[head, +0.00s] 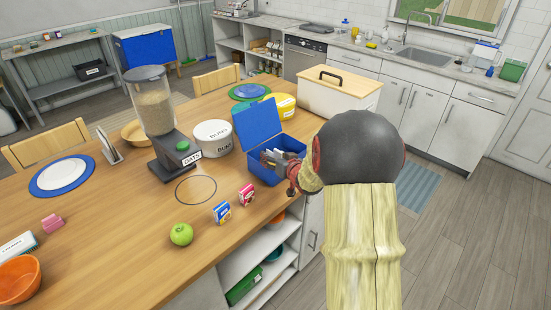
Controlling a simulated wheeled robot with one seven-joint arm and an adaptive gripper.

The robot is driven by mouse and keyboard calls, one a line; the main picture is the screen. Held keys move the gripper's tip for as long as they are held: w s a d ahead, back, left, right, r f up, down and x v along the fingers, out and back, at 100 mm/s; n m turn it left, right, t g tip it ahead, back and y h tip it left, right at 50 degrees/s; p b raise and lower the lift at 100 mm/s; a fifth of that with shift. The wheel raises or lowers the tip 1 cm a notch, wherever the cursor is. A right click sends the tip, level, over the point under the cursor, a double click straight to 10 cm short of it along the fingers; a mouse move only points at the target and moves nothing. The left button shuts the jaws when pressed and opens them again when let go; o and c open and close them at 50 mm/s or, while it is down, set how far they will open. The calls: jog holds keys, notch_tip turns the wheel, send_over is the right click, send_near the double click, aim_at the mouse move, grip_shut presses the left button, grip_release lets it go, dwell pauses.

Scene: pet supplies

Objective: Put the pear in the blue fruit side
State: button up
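A blue box (258,121) with its lid raised stands on the wooden table near the right edge. My gripper (277,159) is at the right side of this box, over its opening; its fingers are small and partly lost among pale pieces there, so I cannot tell whether it is open or holds anything. A round green fruit with a short stem (181,234) lies on the table at the front, apart from my gripper; it looks more like an apple than a pear. I see no clear pear. The inside of the blue box is mostly hidden.
An oats dispenser (152,100), a white tin (213,133) and a large white bin (325,95) stand behind. A blue small carton (222,212) and a red one (247,195) stand in front of the box. An orange bowl (18,280) is at front left.

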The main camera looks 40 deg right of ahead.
jog(key=shift+s+f, duration=0.1)
jog(key=shift+f, duration=0.05)
jog(key=shift+r, duration=0.25)
jog(key=shift+r+p, duration=0.5)
jog(key=shift+r, duration=0.05)
jog(key=p+v, duration=0.3)
jog(key=v, duration=0.8)
jog(key=s+a+r+n+g, duration=0.2)
jog(key=s+a+r+g, duration=0.1)
jog(key=a+r, duration=0.75)
jog(key=s+a+n+g+y, duration=0.2)
jog(key=s+a, duration=0.7)
jog(key=a, duration=0.2)
jog(key=s+a+n+g+y, duration=0.2)
jog(key=s+a, duration=0.6)
jog(key=a, duration=0.4)
jog(key=shift+s+r, duration=0.2)
jog(key=shift+s, duration=0.2)
